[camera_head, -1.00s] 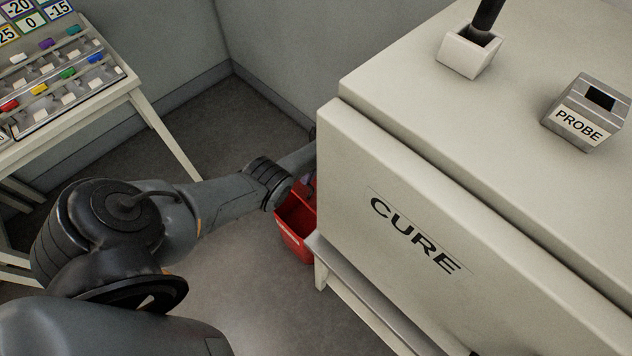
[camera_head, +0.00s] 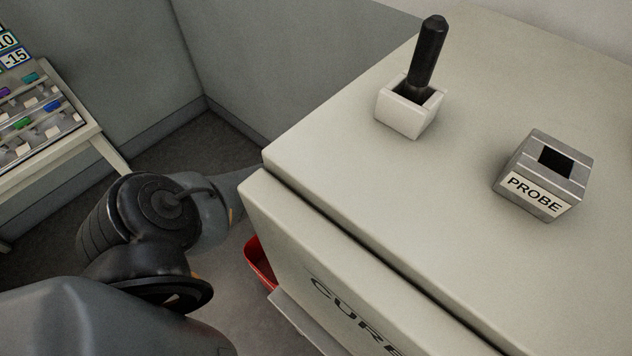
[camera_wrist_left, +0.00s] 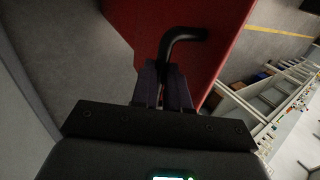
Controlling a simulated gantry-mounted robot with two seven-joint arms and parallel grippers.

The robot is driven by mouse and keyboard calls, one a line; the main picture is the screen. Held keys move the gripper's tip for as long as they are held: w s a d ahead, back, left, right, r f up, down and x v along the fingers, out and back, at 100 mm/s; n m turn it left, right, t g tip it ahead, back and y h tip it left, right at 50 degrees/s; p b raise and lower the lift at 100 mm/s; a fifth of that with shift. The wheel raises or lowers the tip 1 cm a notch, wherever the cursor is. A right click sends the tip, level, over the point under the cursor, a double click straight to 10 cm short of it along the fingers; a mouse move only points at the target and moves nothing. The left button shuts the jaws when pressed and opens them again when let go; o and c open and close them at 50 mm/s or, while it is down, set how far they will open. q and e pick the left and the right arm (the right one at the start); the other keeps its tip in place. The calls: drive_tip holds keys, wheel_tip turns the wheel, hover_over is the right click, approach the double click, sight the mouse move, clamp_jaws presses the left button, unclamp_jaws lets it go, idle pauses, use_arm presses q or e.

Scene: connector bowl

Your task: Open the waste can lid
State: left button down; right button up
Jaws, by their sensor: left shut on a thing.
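The red waste can (camera_head: 259,266) shows only as a small strip of red rim and wall in the head view, beside the CURE cabinet, which covers the rest. In the left wrist view a red panel of the can (camera_wrist_left: 213,52) fills the upper middle. A bent black handle (camera_wrist_left: 180,37) stands out from it. My left gripper (camera_wrist_left: 163,82) is shut on this handle. In the head view my left arm reaches behind the cabinet and its gripper is hidden. I cannot tell how far the lid is raised. My right gripper is in neither view.
The large CURE cabinet (camera_head: 306,257) fills the right. On its top stand a white holder (camera_head: 403,115) with a black rod (camera_head: 428,57) and a metal PROBE holder (camera_head: 542,177). A rack table (camera_head: 55,160) stands at the left. Grey walls meet at the back.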

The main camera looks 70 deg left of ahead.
use_arm(q)
drive_tip(key=shift+f+g, duration=0.3)
drive_tip(key=shift+f, duration=0.05)
drive_tip(key=shift+s+d, duration=0.1)
drive_tip(key=c, duration=1.6)
unclamp_jaws()
drive_tip(key=o, duration=0.5)
drive_tip(key=shift+s+d+f, duration=0.15)
drive_tip(key=shift+s+d, duration=0.1)
drive_tip(key=v, duration=1.1)
drive_tip(key=shift+w+a, duration=0.1)
drive_tip(key=shift+a, duration=0.15)
drive_tip(key=shift+c, duration=0.4)
